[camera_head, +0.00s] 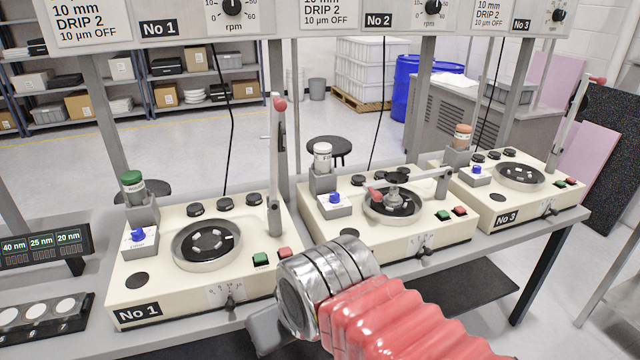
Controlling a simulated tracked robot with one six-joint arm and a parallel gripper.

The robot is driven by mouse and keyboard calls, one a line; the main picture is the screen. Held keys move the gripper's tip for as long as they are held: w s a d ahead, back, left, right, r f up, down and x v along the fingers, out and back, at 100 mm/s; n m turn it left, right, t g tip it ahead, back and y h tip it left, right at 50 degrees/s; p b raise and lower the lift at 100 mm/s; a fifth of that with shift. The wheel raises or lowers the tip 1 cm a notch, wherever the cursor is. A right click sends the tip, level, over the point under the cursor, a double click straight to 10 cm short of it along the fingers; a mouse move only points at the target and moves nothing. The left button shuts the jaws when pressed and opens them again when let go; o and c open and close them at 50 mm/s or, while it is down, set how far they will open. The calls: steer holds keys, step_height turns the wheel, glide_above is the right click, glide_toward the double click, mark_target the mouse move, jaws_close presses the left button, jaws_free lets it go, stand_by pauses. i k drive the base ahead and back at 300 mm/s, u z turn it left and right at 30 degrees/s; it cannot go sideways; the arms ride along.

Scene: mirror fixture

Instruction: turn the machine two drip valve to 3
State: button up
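Machine two (352,232) is the cream middle unit under the No 2 sign (379,20). A white-capped bottle (322,157) stands in a grey holder at its back left. A small box with a blue knob (335,197) sits below that. On its front is a small scale with a dark pointer (425,250); the markings are too small to read. I cannot tell which of these is the drip valve. My gripper (266,330) is in front, between machines one and two, apart from machine two's fittings. My red-sleeved arm and metal wrist hide most of the fingers.
Machine No 1 (160,285) is at left and machine No 3 (540,205) at right. Machine two's arm lies across its round plate (393,208); the arms of machines one (276,165) and three (572,130) stand up. A bench post (420,100) rises behind.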

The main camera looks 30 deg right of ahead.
mark_target(334, 198)
steer(key=z, duration=0.3)
steer(key=i, duration=0.85)
steer(key=z, duration=0.5)
